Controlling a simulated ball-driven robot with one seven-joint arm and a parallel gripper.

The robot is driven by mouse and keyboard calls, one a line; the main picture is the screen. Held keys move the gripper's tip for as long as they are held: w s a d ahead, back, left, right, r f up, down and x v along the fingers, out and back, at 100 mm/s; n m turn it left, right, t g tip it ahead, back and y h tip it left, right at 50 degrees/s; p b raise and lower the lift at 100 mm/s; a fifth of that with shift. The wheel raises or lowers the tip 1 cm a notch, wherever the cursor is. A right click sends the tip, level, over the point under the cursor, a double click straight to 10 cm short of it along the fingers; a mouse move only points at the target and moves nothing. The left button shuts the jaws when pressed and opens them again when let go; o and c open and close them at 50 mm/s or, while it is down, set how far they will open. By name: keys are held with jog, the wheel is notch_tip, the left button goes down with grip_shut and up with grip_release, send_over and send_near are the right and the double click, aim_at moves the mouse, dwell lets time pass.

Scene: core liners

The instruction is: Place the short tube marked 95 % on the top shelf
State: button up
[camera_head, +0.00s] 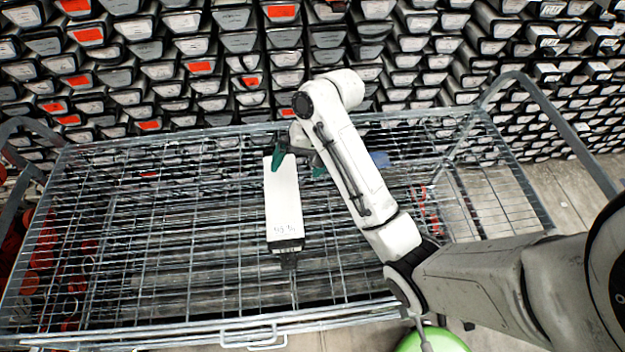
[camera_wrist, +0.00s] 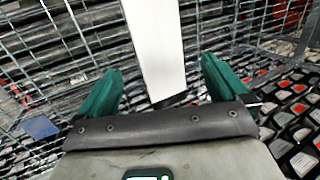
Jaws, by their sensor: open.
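The short white tube (camera_head: 283,195) has a dark end cap at its near end. Handwriting near that end is too small to read surely. It appears to lie on the wire top shelf (camera_head: 180,235) of a cart, though contact is hard to judge. My gripper (camera_head: 298,163) is at the tube's far end, partly hidden by my arm. In the wrist view, my gripper (camera_wrist: 161,70) is open, with green fingers on either side of the white tube (camera_wrist: 155,45). Gaps show between the tube and both fingers.
Stacked dark core liners with white and orange ends (camera_head: 200,68) fill the back. Raised metal handles (camera_head: 555,120) stand at the cart's ends. Red items (camera_head: 45,255) show through the mesh at left. A small blue item (camera_head: 380,160) lies beyond my arm. Much of the shelf is bare.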

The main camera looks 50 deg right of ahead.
jog(key=shift+n, duration=0.7)
jog(key=s+a, duration=0.1)
jog(key=s+a+f, duration=0.1)
jog(key=a, duration=0.1)
jog(key=s+a+f, duration=0.1)
jog(key=shift+a+f, duration=0.2)
jog(key=shift+f, duration=0.05)
jog(key=s+f+n+g+h, duration=0.1)
jog(key=s+f+n+h, duration=0.1)
jog(key=s, duration=0.7)
jog(key=s+a+f+n+h, duration=0.1)
jog(key=s+n, duration=0.3)
jog(key=s, duration=0.5)
jog(key=shift+s+a+f+n+g+h, duration=0.3)
jog(key=shift+f+g+h, duration=0.1)
jog(key=shift+h, duration=0.3)
